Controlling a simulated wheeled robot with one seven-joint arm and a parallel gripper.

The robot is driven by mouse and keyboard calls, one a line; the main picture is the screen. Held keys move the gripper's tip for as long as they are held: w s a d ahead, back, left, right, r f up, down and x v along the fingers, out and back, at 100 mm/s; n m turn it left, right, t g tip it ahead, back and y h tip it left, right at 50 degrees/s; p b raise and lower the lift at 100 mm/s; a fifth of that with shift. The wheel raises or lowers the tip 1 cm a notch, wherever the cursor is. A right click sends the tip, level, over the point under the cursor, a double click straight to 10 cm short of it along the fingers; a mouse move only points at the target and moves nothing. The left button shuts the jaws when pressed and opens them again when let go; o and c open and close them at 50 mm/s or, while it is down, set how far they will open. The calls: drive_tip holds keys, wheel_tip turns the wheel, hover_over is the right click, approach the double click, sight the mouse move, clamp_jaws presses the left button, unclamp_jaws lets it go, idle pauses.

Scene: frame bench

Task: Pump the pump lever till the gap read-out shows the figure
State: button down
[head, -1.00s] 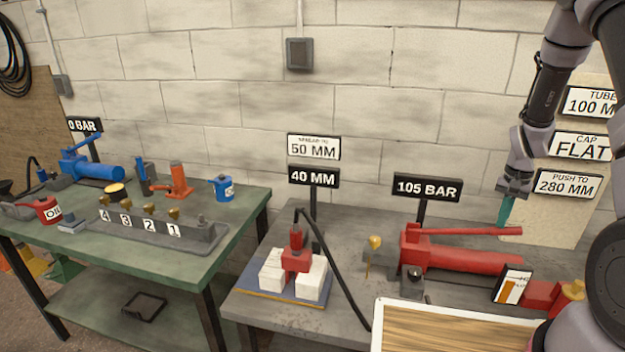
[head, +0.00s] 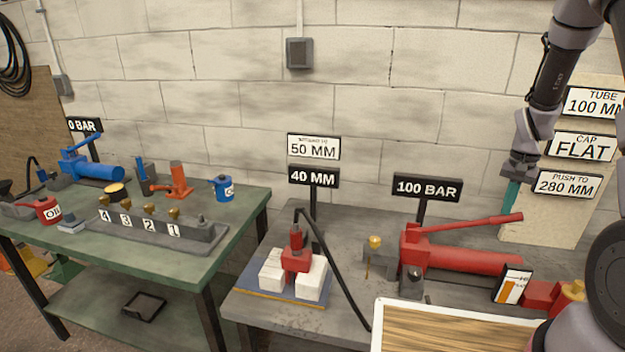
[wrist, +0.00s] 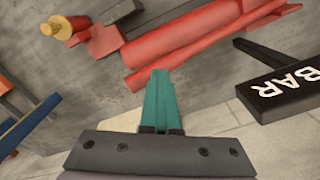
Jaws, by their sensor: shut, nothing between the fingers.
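The red pump lever (head: 475,222) slopes up to the right above the red pump cylinder (head: 475,259). In the wrist view the lever (wrist: 235,43) runs past my fingertips. My gripper (head: 507,207) has its teal fingers shut and empty, pointing down near the lever's free end. The fingers also show in the wrist view (wrist: 160,72); I cannot tell whether they touch the lever. The gap read-out (head: 313,178) shows 40 MM. The white sign above it (head: 313,147) gives 50 MM.
The pressure read-out (head: 427,188) shows 100 BAR. A brass-coloured knob (head: 375,243) stands left of the pump. A black hose (head: 340,280) crosses the bench. A wood-topped panel (head: 440,332) is in front. A green bench (head: 150,255) with a blue pump is at left.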

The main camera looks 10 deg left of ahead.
idle(0.3)
idle(1.8)
idle(0.7)
wheel_tip(320, 180, down, 8)
drive_tip(key=shift+f, duration=0.15)
drive_tip(key=shift+r, duration=4.15)
drive_tip(key=shift+f, duration=0.1)
drive_tip(key=shift+d, duration=0.1)
